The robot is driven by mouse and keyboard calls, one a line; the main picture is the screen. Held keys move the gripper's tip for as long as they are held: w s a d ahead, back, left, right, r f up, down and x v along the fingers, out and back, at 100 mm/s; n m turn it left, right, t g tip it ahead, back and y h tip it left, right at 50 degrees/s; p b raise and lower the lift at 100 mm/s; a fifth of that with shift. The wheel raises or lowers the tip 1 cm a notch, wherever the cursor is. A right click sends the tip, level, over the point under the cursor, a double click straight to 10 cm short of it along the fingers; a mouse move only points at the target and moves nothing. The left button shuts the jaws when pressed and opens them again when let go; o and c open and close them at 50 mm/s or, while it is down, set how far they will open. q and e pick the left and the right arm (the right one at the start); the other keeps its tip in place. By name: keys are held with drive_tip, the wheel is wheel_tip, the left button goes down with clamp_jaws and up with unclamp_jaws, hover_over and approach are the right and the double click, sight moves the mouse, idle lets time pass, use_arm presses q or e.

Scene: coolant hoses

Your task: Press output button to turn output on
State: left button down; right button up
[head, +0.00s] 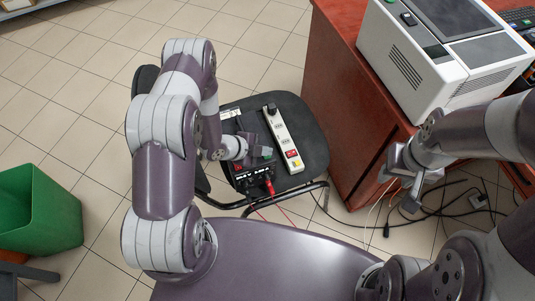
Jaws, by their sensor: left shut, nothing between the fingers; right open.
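A small black device (245,179) with a row of light marks sits on the seat of a black chair, with a red plug or lead at its right end. I take it to be the unit with the output button, but I cannot make out the button. My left gripper (263,156) is shut and empty, just above the device's far edge in the picture. It hides part of the device, and I cannot tell whether it touches it. A small green patch shows at its tip. My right gripper (405,190) is open and empty, off to the right beside the desk.
A white power strip (283,141) with a red switch lies on the black chair seat (308,150) beside my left gripper. A red-brown desk (345,110) carries a white machine (425,70). Cables lie on the floor at right. A green bin (40,215) stands at left.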

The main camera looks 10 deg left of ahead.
use_arm(q)
drive_tip(key=shift+f, duration=0.1)
drive_tip(key=shift+f+b, duration=0.35)
drive_tip(key=shift+f, duration=0.1)
idle(0.4)
drive_tip(key=shift+r+p, duration=0.4)
drive_tip(key=shift+r, duration=0.2)
wheel_tip(320, 180, up, 6)
drive_tip(key=p, duration=0.5)
